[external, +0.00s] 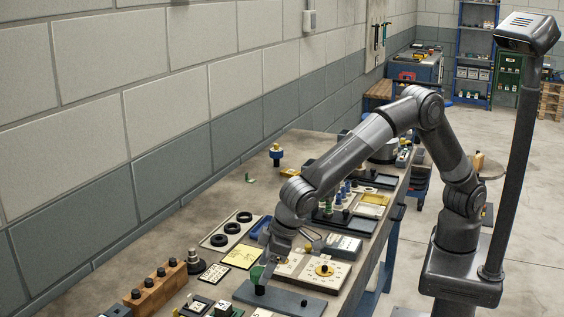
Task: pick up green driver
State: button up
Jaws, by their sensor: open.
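A green piece (257,273) with a dark lower part stands at a dark grey slab (290,301) near the front of the bench; it may be the green driver, but it is too small to be sure. My gripper (268,268) points down right at it, with the jaws open. The fingers partly overlap the green piece, and I cannot tell whether they touch it. Another small green upright piece (328,208) stands at a dark tray further back, beside several blue-topped pieces (345,190).
The bench (215,195) is crowded. The back left of the bench is mostly clear.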

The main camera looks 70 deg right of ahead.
aim_at(257, 281)
jog(key=x, duration=0.5)
jog(key=shift+a, duration=0.25)
jog(key=shift+c, duration=0.3)
jog(key=c, duration=1.1)
